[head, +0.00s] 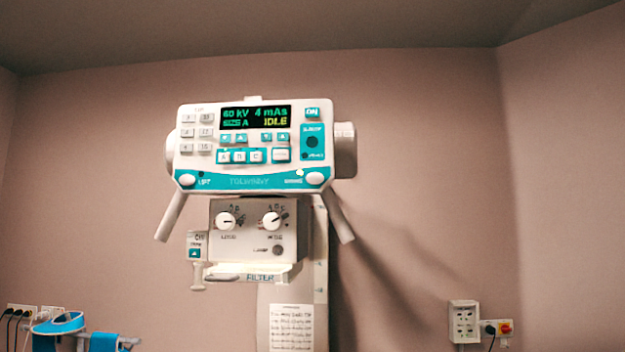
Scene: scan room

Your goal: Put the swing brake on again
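The X-ray tube head's control panel (250,182) faces me, in white and teal. At its lower right is a round white button (315,178) with a small, blurred label beside it that seems to read "SWING". A small pale light (299,173) shows just above that label. A matching round white button (187,179) sits at the lower left, with a label that looks like "LIFT". The display (255,117) reads "60 kV 4 mAs" and "IDLE". Two handles (170,217) angle down from the panel's sides. Neither gripper is in view.
A wall box (464,322) and a socket with a red knob are at right. Space around the head looks clear.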

